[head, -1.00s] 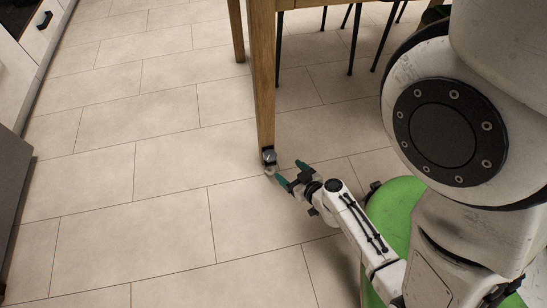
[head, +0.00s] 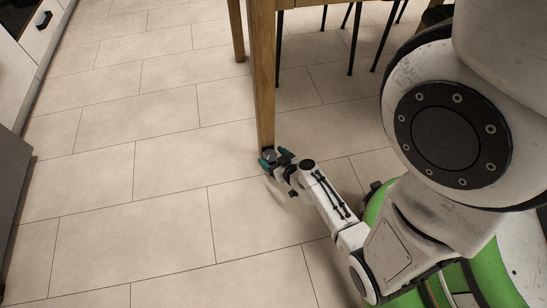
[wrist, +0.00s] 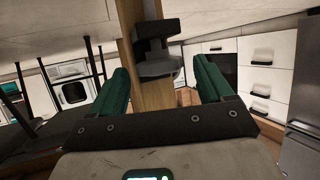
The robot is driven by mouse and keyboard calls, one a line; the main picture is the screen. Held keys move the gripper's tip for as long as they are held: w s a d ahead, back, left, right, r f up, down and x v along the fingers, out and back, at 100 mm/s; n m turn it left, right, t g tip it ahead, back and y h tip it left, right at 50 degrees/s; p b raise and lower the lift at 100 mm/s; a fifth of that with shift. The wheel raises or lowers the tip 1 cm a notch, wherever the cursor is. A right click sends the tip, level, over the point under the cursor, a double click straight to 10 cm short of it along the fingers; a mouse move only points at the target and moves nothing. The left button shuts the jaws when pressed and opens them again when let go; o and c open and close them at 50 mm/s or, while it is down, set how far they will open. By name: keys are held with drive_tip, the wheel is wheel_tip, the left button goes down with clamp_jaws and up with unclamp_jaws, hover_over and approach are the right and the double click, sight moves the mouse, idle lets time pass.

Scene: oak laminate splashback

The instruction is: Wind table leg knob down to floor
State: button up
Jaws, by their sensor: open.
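The wooden table leg (head: 262,85) stands on the tiled floor, with a small grey and dark knob (head: 267,153) at its foot. My gripper (head: 275,161) is at the foot of the leg and partly hides the knob in the head view. In the wrist view the teal fingers of my gripper (wrist: 162,68) are open, one on each side of the leg. The dark bracket (wrist: 155,27) and the grey knob (wrist: 160,68) show between and beyond them. I see a gap on both sides, and cannot tell how far the fingers reach around the knob.
Another table leg (head: 236,30) and thin black chair legs (head: 352,40) stand behind, under the table. White drawers (head: 38,28) and a dark grey appliance (head: 12,185) line the left side. The tiled floor (head: 120,215) left of the leg is clear.

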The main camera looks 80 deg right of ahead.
drive_tip(key=shift+c, duration=0.2)
drive_tip(key=c, duration=1)
